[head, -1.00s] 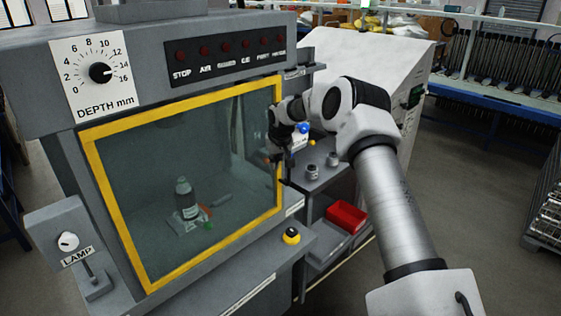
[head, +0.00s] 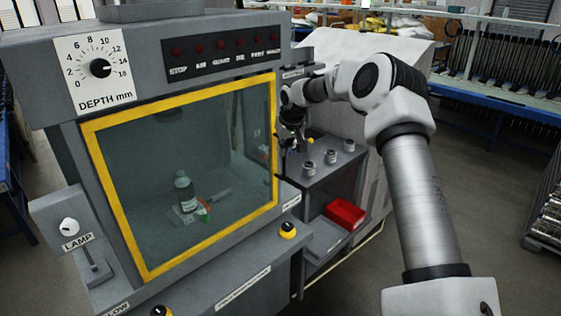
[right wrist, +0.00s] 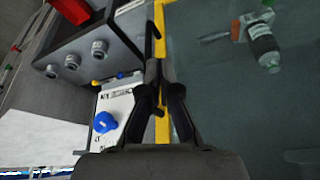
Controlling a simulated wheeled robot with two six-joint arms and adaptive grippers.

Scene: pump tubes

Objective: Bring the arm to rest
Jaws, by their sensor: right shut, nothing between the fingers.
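My right arm comes in from the right in the head view. My right gripper (head: 291,145) hangs beside the right edge of the yellow window frame (head: 273,160) and is partly dark against it. In the right wrist view the right gripper's fingers (right wrist: 160,100) are shut with nothing between them, over the yellow frame strip. My left gripper does not show. The bottle also shows in the right wrist view (right wrist: 261,38).
Right of the machine is a grey cabinet (head: 323,180) with several small knobs on top and a red bin (head: 345,213) below. A yellow-and-black button (head: 288,230) sits on the machine's ledge. A lamp switch box (head: 72,235) juts out at left. A blue knob (right wrist: 104,122) is near the gripper.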

